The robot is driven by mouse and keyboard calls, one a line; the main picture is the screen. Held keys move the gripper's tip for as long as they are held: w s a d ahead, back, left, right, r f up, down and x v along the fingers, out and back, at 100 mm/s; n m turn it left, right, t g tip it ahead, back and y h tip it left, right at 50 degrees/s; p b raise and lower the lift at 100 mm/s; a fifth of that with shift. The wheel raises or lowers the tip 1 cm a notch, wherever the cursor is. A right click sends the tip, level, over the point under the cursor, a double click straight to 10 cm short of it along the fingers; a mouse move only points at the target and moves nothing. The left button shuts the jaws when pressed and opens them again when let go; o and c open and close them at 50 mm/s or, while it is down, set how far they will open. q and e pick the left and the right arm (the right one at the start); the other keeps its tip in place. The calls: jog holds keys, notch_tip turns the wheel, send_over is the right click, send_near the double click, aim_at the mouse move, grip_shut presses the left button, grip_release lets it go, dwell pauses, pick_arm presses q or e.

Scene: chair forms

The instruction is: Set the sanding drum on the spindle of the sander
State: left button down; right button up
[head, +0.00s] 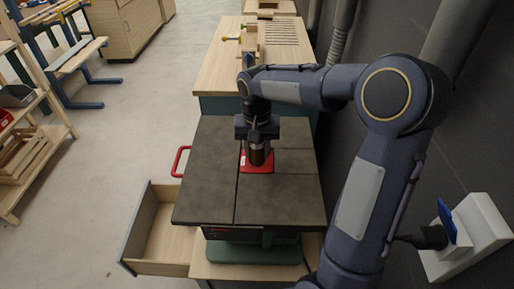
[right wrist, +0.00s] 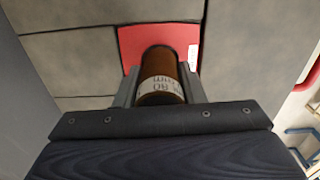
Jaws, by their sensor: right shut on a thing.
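The sanding drum (head: 257,156) is a brown cylinder, and it also shows in the right wrist view (right wrist: 161,66) with a pale printed band. My right gripper (head: 257,143) is shut on it, with one finger on each side in the right wrist view (right wrist: 160,88). The drum is roughly upright over the red insert plate (head: 259,169) of the sander (head: 207,172). I cannot tell whether the drum touches the plate. The spindle is hidden, and I cannot tell whether the drum is around it. My left gripper is not in view.
An open, empty wooden drawer (head: 161,230) juts out at the left of the sander, near a red handle (head: 179,161). A wooden bench (head: 217,75) with tools stands behind. A dark wall (head: 482,130) runs along the right. The floor at the left is largely clear.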

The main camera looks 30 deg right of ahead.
jog(key=shift+f+b, duration=0.6)
jog(key=shift+f, duration=0.25)
dwell(0.5)
jog(key=o, duration=1.1)
jog(key=shift+r, duration=0.1)
notch_tip(320, 180, up, 8)
jog(key=shift+f, duration=0.15)
